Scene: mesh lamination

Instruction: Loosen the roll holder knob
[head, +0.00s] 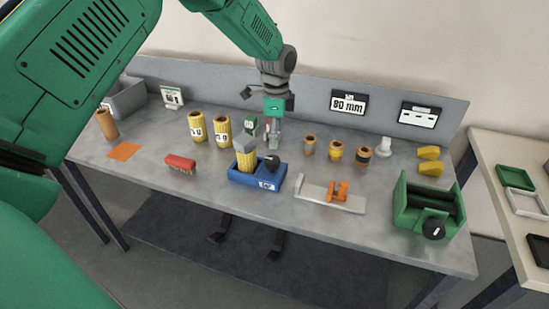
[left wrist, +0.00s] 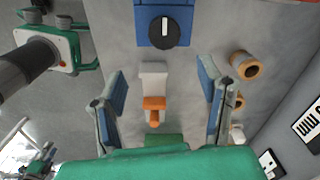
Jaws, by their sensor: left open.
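The blue roll holder (head: 243,179) stands at the middle of the table in the head view, with a yellow roll (head: 246,160) upright in it. Its black round knob (head: 271,162) is on its right part. In the left wrist view the knob (left wrist: 164,33) shows a white pointer line, on the blue holder (left wrist: 146,12) at the top centre. My left gripper (head: 273,130) points down, just behind the knob in the head view. In the left wrist view its two fingers (left wrist: 161,85) are apart with nothing between them, and the knob lies beyond the fingertips, untouched.
A pale fixture with an orange clamp (head: 338,191) lies right of the holder. A green roller machine (head: 410,210) with another black knob stands at the right. Brown rolls (head: 335,151) stand behind; yellow rolls (head: 221,131) and a red brush (head: 181,164) are left. The front table strip is clear.

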